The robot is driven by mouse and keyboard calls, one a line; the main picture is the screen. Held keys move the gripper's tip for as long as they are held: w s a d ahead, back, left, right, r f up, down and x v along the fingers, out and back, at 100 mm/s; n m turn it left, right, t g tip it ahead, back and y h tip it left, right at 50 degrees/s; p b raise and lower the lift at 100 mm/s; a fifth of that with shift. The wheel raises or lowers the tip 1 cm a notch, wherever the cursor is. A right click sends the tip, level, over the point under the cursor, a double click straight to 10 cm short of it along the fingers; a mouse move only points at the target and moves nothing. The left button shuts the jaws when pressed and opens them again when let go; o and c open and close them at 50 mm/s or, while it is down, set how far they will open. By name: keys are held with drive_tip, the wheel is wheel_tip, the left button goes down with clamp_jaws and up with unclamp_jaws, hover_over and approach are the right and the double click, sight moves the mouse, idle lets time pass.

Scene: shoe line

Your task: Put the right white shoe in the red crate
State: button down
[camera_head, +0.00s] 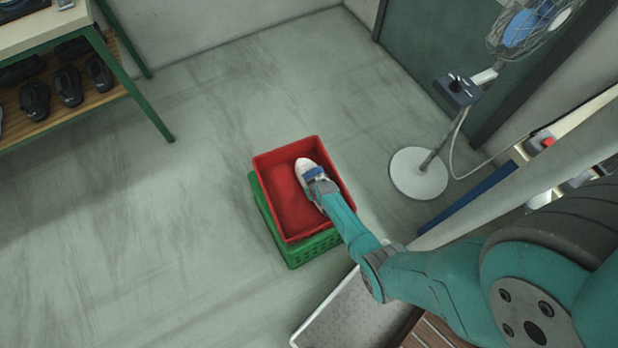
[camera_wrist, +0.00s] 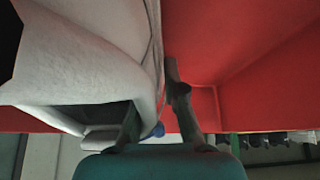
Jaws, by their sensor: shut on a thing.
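The red crate (camera_head: 284,207) stands on top of a green crate in the middle of the head view. Its red walls (camera_wrist: 255,60) fill the right side of the wrist view. The white shoe (camera_head: 305,166) is at the crate's right part, over or inside it; I cannot tell whether it touches the floor of the crate. In the wrist view the shoe (camera_wrist: 85,60) is large on the left. My gripper (camera_wrist: 155,105) is shut on the shoe, with one finger on the crate-facing side and the other by its opening. The gripper's tips are mostly hidden in the head view.
The green crate (camera_head: 295,250) is underneath. A standing fan (camera_head: 420,173) is to the right. A shelf with several dark shoes (camera_head: 68,86) stands at the upper left. A grey tray (camera_head: 345,315) lies at the lower middle. The floor on the left is clear.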

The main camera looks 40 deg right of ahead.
drive_tip(key=c, duration=1.2)
unclamp_jaws()
drive_tip(key=shift+s, duration=0.1)
drive_tip(key=shift+v, duration=5.95)
